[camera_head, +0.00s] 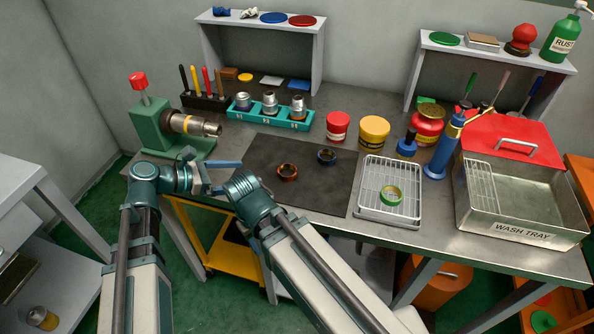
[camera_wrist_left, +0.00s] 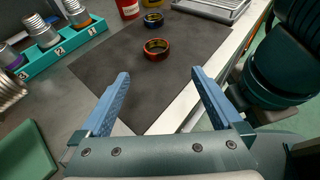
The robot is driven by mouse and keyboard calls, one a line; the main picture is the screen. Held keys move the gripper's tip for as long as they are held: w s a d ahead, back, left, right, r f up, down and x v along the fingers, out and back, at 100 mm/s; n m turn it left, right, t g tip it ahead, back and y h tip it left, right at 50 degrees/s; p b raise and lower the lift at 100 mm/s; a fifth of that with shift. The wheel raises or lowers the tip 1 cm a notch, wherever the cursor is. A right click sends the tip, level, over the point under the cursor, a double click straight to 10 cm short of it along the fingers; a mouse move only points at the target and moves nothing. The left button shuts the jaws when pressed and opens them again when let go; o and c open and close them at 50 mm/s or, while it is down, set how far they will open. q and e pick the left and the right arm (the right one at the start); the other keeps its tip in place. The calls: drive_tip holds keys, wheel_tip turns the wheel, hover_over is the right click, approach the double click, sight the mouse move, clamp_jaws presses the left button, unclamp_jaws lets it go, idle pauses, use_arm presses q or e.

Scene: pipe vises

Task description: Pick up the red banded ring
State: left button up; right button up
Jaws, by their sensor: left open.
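The red banded ring (camera_head: 288,172) is a dark ring with red-orange bands. It lies flat on the dark mat (camera_head: 325,188) on the bench. It also shows in the left wrist view (camera_wrist_left: 156,49), ahead of the fingertips and apart from them. My left gripper (camera_head: 236,176) is open and empty, just left of the ring and over the mat's left edge. Its two blue fingers (camera_wrist_left: 160,74) stand wide apart in the wrist view. A similar blue banded ring (camera_head: 326,156) lies on the mat behind and right of the red one.
A green ring (camera_head: 390,195) lies on a wire rack (camera_head: 367,205) at the right. A teal holder (camera_head: 240,116) with metal fittings stands behind the mat. A green vise (camera_head: 150,125) stands at the left. Red and yellow tubs (camera_head: 338,126) stand at the back.

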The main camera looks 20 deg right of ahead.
use_arm(q)
drive_tip(key=b, duration=0.3)
approach(294, 170)
drive_tip(key=shift+s+a, duration=0.25)
drive_tip(key=shift+s, duration=0.4)
drive_tip(key=shift+d+f, duration=0.1)
drive_tip(key=shift+d, duration=0.5)
drive_tip(key=b+x, duration=0.1)
drive_tip(key=x, duration=0.1)
drive_tip(key=b+x, duration=0.1)
drive_tip(key=x, duration=0.1)
drive_tip(key=shift+w+d+f, duration=0.1)
drive_tip(key=shift+w+d, duration=0.1)
drive_tip(key=shift+w, duration=0.2)
drive_tip(key=shift+d, duration=0.35)
drive_tip(key=c, duration=1.5)
